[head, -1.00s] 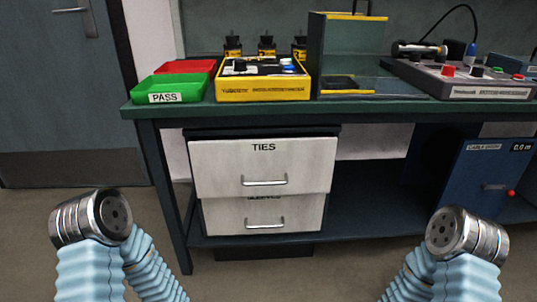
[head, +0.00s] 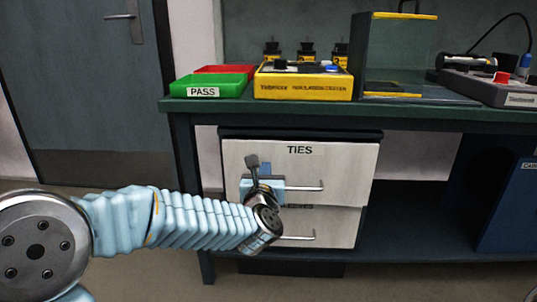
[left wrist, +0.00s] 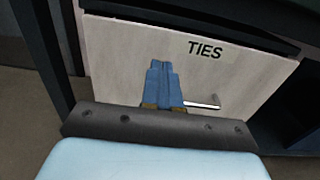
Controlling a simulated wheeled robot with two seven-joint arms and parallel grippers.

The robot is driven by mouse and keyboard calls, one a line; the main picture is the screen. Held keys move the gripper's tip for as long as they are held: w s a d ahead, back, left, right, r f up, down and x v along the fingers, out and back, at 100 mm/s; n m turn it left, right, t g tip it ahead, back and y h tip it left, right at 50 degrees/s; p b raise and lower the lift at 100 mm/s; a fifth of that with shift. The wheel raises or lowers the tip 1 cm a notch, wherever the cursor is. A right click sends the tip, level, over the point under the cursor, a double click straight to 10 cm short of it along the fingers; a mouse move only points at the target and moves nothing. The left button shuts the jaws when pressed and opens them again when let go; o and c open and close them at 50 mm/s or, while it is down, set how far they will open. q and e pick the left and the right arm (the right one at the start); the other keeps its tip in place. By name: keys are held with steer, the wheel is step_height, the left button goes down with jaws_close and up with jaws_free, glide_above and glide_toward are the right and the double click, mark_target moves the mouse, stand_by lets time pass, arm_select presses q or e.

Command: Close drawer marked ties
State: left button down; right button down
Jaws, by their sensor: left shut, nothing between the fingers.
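The drawer marked TIES (head: 345,163) is the upper of two pale drawers under the bench, with a metal bar handle (head: 310,188). Its front stands out ahead of the lower drawer (head: 335,226), so it is partly open. In the left wrist view the TIES front (left wrist: 245,72) fills the middle. My left gripper (head: 262,170) is in front of the drawer's left part, by the left end of the handle. Its blue fingers (left wrist: 164,84) are shut and empty, pointing at the drawer face; I cannot tell whether they touch it. My right gripper is out of view.
The green bench (head: 410,113) carries a green PASS tray (head: 215,85), a red tray (head: 225,69) and a yellow device (head: 305,84). A blue cabinet (head: 510,205) stands below at right. A bench leg (head: 190,165) is left of the drawers.

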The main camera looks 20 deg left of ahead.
mark_target(269, 148)
arm_select(q)
steer(key=p+x, duration=0.1)
steer(key=x, duration=0.9)
steer(key=shift+w+f, duration=0.15)
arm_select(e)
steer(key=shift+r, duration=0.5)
